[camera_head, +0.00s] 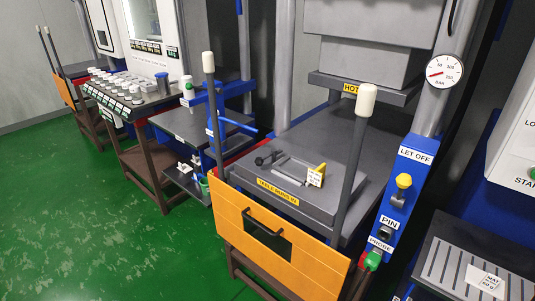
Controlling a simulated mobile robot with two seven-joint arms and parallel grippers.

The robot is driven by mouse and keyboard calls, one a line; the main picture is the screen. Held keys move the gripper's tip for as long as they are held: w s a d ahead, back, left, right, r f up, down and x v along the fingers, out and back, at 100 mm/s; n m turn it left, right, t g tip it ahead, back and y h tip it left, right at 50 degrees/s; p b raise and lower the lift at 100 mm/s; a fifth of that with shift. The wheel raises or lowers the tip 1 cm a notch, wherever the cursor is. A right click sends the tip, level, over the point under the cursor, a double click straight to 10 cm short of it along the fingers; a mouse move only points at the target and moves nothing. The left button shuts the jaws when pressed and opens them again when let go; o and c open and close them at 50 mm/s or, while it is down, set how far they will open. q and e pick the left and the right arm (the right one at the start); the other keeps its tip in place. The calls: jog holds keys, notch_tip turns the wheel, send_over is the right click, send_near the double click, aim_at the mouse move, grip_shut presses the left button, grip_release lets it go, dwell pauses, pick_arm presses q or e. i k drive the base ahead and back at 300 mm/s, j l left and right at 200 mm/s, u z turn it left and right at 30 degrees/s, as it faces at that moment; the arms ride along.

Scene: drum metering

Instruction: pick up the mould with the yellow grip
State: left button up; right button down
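A flat grey mould (293,167) lies on the grey press table (325,205) in the middle of the head view. A yellow grip (321,168) stands at its right end, with a small white printed tag (315,178) in front of it. A dark handle with a round end (265,158) is at its left end; I cannot tell whether it belongs to the same mould. Neither of my grippers shows in this view, and nothing is seen holding the mould.
An orange guard (240,215) crosses the press front, with white-tipped posts (366,100) (208,62) at both sides. The grey upper block marked HOT (365,88) hangs above and behind. A blue panel (408,185) stands right. Green floor (90,225) is open at left.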

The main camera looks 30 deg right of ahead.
aim_at(300, 171)
jog(key=i+j, duration=0.2)
jog(key=i, duration=0.3)
jog(key=i+j, duration=0.2)
jog(key=i, duration=0.3)
jog(key=i+z, duration=0.1)
jog(key=z, duration=0.35)
jog(key=i+j+z, duration=0.1)
jog(key=z, duration=0.35)
jog(key=j+z, duration=0.1)
jog(key=z, duration=0.4)
jog(key=i, duration=0.05)
